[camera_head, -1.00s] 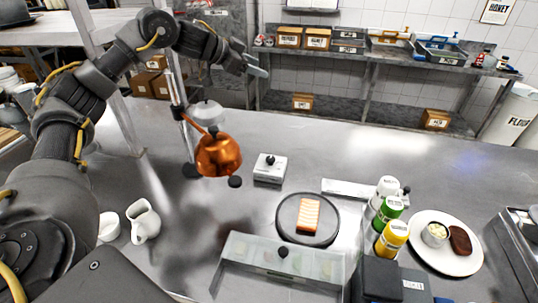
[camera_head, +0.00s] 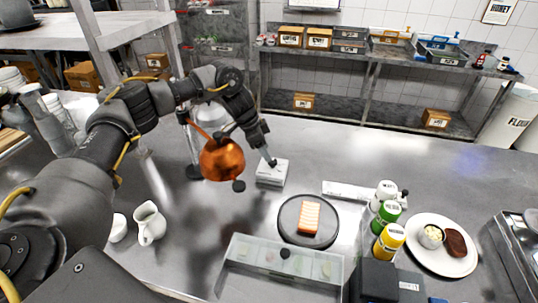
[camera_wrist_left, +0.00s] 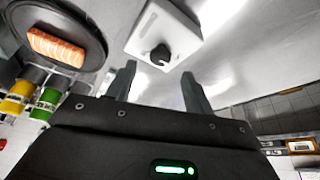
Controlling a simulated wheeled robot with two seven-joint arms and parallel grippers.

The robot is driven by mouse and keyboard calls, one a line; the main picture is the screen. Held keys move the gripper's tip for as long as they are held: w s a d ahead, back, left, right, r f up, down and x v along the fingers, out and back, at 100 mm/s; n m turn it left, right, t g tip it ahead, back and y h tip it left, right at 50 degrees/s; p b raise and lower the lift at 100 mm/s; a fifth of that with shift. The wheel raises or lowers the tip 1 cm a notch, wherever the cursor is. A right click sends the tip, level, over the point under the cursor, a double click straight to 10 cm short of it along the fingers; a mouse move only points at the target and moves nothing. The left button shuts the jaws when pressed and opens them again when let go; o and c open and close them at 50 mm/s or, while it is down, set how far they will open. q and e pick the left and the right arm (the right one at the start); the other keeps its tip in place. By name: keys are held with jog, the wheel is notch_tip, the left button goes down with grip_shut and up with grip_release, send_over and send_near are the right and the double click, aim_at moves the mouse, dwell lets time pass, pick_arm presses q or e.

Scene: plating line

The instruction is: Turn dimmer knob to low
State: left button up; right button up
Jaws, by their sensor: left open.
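The dimmer is a small light-grey box (camera_head: 271,175) on the steel counter, just right of the copper lamp (camera_head: 222,161). In the left wrist view the black dimmer knob (camera_wrist_left: 160,55) stands on the face of the box. My left gripper (camera_head: 269,160) is over the box in the head view, and its fingers cover the knob there. In the left wrist view the left gripper (camera_wrist_left: 158,82) is open, with the knob beyond and between its fingertips, apparently apart from them.
A dark round plate (camera_head: 285,217) with a salmon piece lies front right of the dimmer. A clear-lidded container (camera_head: 240,265) and several bottles (camera_head: 390,240) stand nearer. A white jug (camera_head: 149,224) is at the left. The counter behind the dimmer is clear.

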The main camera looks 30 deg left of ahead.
aim_at(272, 164)
pick_arm(q)
jog(key=shift+p+x, duration=0.45)
jog(key=shift+x, duration=1.95)
jog(key=shift+a, duration=0.15)
jog(key=c, duration=1)
jog(key=shift+o, duration=0.2)
